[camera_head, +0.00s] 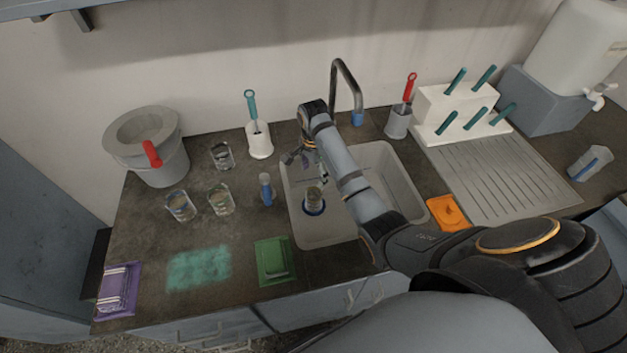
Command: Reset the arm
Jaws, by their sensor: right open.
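My right gripper (303,157) is over the far left part of the sink (402,172). It points down and away, and its jaws are open with nothing seen between them. My right arm comes in from the lower right and crosses the sink, hiding part of the basin. A small glass with a blue base (313,200) stands in the sink, nearer than the gripper and apart from it. My left gripper does not show.
Glasses (220,199) and a blue bottle (266,189) stand left of the sink. A grey bucket (171,160) is at the far left. A faucet (345,78) rises behind the sink.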

